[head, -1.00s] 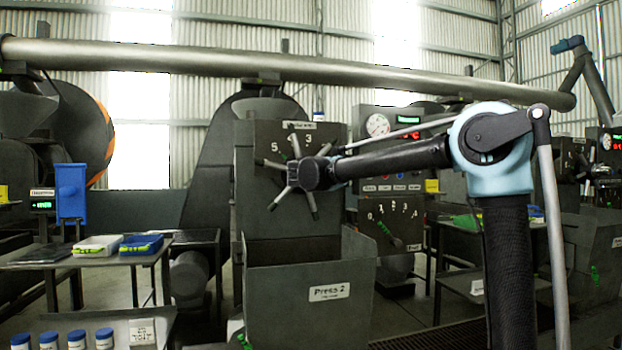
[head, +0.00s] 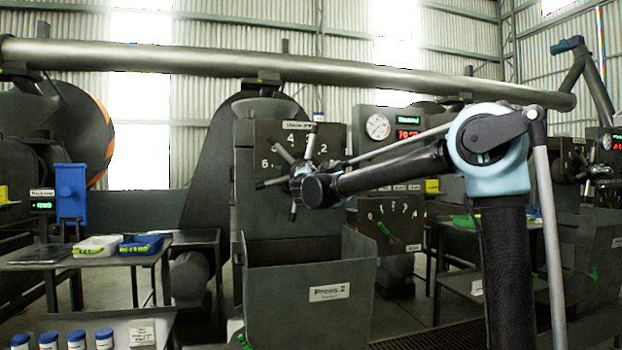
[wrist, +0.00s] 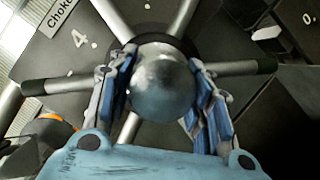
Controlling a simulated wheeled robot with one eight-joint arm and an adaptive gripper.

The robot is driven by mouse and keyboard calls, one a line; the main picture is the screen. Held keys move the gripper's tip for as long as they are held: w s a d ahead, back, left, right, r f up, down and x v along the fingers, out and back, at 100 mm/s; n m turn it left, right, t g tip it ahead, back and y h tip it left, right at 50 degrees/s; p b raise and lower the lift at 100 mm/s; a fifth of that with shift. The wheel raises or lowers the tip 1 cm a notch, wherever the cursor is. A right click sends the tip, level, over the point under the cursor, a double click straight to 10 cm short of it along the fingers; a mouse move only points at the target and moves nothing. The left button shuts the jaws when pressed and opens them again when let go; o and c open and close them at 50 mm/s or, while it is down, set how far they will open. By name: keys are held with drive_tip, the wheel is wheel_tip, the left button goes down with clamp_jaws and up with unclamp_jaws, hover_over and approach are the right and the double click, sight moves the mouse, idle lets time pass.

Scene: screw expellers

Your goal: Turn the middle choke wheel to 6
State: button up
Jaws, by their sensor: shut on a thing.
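Spokes cover the places between these numbers. My gripper (head: 308,186) is at the wheel's centre. In the wrist view its two blue-grey fingers sit on both sides of the round metal hub (wrist: 161,85), shut on it. A 4 (wrist: 81,41) shows at upper left there. Which number is set cannot be read.
The grey Press 2 bin (head: 310,270) stands below the wheel. A gauge and red display panel (head: 392,122) is to the right, with a lower numbered dial (head: 392,222). A side table (head: 90,258) with trays is at left. A thick pipe (head: 200,57) runs overhead.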

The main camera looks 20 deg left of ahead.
drive_tip(key=shift+d+f, duration=0.1)
drive_tip(key=shift+f, duration=0.05)
drive_tip(key=o, duration=1.5)
drive_tip(key=v, duration=1.1)
drive_tip(key=shift+s, duration=0.4)
drive_tip(key=shift+d, duration=0.1)
